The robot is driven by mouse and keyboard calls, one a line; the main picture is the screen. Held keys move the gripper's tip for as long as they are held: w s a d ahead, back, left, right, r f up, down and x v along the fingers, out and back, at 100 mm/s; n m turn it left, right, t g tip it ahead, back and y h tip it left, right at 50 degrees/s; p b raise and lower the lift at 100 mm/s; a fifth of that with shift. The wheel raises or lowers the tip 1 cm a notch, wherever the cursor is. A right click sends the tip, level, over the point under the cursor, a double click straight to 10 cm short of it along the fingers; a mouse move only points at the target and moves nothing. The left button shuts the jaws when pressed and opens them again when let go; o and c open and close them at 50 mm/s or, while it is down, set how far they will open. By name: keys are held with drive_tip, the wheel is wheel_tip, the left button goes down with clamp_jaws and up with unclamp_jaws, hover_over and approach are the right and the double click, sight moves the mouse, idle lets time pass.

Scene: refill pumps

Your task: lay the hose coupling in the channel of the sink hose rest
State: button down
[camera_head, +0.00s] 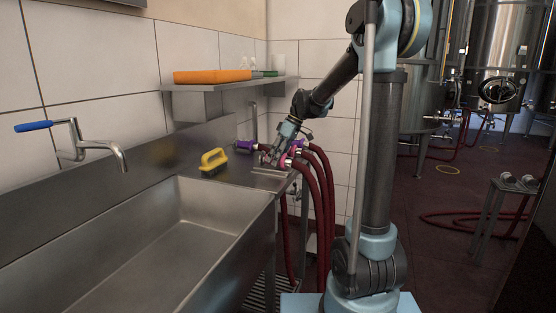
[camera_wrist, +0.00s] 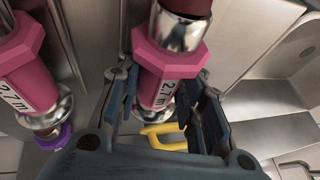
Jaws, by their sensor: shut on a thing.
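My gripper (camera_head: 272,156) is over the right end of the steel counter. In the wrist view its dark fingers (camera_wrist: 165,108) are shut on a pink hose coupling (camera_wrist: 168,65) with a white "2.7 m" label and metal ends. A red hose runs from this coupling toward the top of the wrist view. The sink hose rest (camera_head: 268,173) shows as a low steel piece at the counter's end, largely hidden by my gripper and the hoses. I cannot tell whether the held coupling touches its channel.
A second pink coupling (camera_wrist: 28,75) with a purple end lies close to the left of my fingers. Several red hoses (camera_head: 324,185) hang over the counter edge. A shelf (camera_head: 222,86) is above.

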drive_tip(key=shift+f, duration=0.1)
idle(0.3)
drive_tip(key=c, duration=1)
unclamp_jaws()
drive_tip(key=v, duration=1.2)
